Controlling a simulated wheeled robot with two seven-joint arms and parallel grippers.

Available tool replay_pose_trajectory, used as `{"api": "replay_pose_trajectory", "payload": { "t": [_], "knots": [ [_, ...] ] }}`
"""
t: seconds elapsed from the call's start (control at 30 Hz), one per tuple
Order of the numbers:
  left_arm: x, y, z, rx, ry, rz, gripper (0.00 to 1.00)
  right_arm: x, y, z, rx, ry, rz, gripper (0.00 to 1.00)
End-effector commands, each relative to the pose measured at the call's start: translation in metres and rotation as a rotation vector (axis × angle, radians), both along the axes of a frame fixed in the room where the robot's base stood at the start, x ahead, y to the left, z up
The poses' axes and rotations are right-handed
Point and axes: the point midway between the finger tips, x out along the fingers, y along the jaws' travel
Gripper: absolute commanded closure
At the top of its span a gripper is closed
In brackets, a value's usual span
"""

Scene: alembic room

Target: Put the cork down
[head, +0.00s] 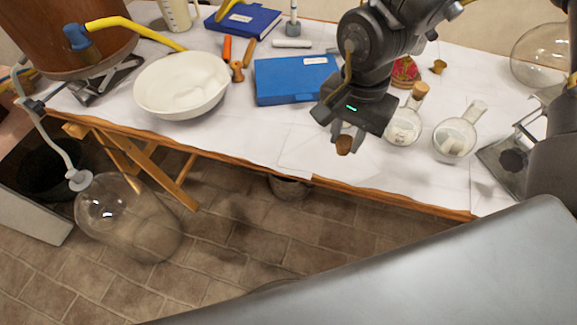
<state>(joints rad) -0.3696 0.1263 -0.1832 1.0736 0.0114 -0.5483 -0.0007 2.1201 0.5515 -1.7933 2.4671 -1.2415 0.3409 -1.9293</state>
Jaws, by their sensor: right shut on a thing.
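The cork (344,145) is a small brown piece between the fingertips of my right gripper (346,142). The gripper points down and is shut on it, over the front part of the white-covered table (250,135). I cannot tell whether the cork touches the table. A round flask (403,127) with white powder and a cork in its neck stands just right of the gripper. My left gripper is not in view.
A second flask (455,138) with powder lies tilted at the right. A blue case (280,82) and a white bowl (182,92) are to the left. The table's front edge is close to the gripper.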

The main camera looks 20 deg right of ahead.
Motion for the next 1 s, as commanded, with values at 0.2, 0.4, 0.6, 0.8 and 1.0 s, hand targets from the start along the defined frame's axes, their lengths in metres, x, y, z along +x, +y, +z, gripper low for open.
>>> {"api": "replay_pose_trajectory", "payload": {
  "t": [0.2, 0.4, 0.6, 0.8, 1.0],
  "knots": [
    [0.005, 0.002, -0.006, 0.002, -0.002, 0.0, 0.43, -0.002, 0.0, -0.005, -0.003, -0.002, -0.056, 1.0],
    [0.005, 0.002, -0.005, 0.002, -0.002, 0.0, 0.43, 0.004, -0.002, -0.018, 0.006, 0.003, 0.068, 1.0],
    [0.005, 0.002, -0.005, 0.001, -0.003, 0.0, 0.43, 0.019, -0.01, -0.055, 0.014, 0.001, 0.423, 1.0],
    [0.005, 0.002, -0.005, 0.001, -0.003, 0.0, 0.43, 0.028, -0.021, -0.086, 0.006, -0.002, 0.726, 1.0],
    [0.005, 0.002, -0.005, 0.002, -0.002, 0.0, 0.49, 0.031, -0.026, -0.099, -0.001, -0.002, 0.853, 1.0]
  ]
}}
